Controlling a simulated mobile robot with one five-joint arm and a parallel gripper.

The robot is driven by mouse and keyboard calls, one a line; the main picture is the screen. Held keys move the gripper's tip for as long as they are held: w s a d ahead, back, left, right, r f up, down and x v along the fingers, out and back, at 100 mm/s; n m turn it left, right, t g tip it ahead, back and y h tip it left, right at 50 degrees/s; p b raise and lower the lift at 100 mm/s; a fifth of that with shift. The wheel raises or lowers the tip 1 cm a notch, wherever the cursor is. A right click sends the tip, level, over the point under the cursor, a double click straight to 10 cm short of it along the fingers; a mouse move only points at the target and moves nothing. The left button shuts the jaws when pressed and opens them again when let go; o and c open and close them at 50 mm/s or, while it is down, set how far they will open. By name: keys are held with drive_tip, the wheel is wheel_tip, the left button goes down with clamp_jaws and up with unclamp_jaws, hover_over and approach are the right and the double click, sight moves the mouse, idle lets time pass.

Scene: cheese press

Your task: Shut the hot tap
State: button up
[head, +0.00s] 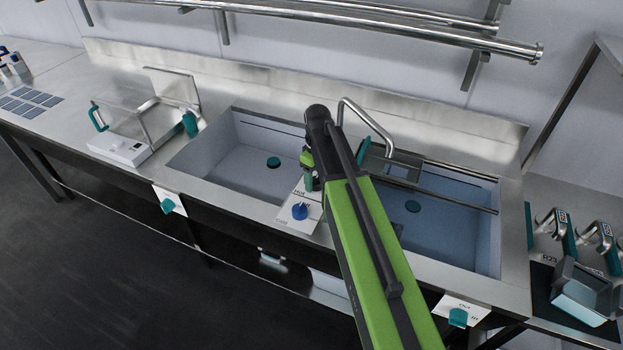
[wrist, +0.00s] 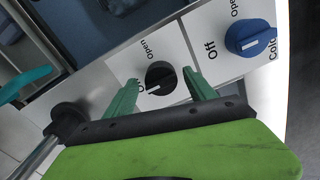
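The black tap knob (wrist: 161,77) sits on a white panel in the wrist view; the "Hot" label shows on this panel in the head view (head: 300,191). Its white mark points to the lower left, towards a label partly hidden by a finger. "Open" is printed above it. My gripper (wrist: 159,78) is open, with one green finger on each side of the knob. Contact cannot be told. In the head view my gripper (head: 311,178) is over the panel and hides the knob. The blue knob (wrist: 250,38), beside a "Cold" label, is to the right.
Two sink basins lie behind the panel, left (head: 235,165) and right (head: 455,225). A bent metal spout (head: 368,118) rises between them. The blue knob (head: 300,211) is close to my gripper. A clear-lidded box (head: 125,140) stands left on the counter. Metal rails (head: 400,32) run above.

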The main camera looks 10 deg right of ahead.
sight(316, 179)
wheel_tip(316, 179, up, 18)
drive_tip(key=p, duration=1.7)
drive_tip(key=shift+f, duration=0.25)
drive_tip(key=s+a+f+m+b, duration=0.1)
drive_tip(key=s+f+m+b, duration=0.1)
drive_tip(key=s+m, duration=0.2)
drive_tip(key=s+a+f+m+b, duration=0.1)
drive_tip(key=s+f+m+b, duration=0.2)
drive_tip(key=s, duration=0.7)
drive_tip(key=shift+s+f+m, duration=0.25)
drive_tip(key=shift+s+m, duration=0.15)
drive_tip(key=shift+m, duration=0.1)
